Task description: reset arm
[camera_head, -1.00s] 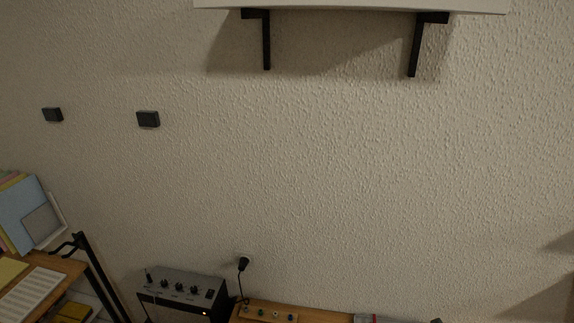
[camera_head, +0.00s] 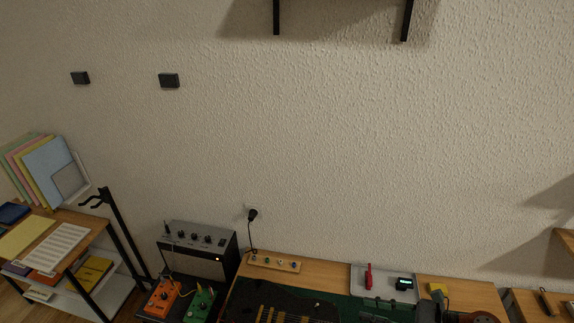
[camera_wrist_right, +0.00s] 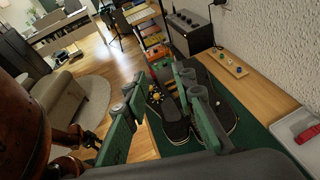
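My right gripper (camera_wrist_right: 160,78) shows in the right wrist view. Its two green-padded fingers stand wide apart, with nothing held between them. Past the fingers lie dark items on a green mat (camera_wrist_right: 258,134) on the wooden bench. In the head view a small dark shape at the bottom edge right of centre may be part of my right gripper, but it is too cut off to tell. My left gripper is not in view.
In the head view, an amplifier (camera_head: 197,250) and pedals (camera_head: 162,298) stand at lower left, near a sheet-music desk (camera_head: 72,222). A grey tray (camera_head: 357,285) lies on the bench (camera_head: 322,272). The textured wall (camera_head: 310,140) fills the back.

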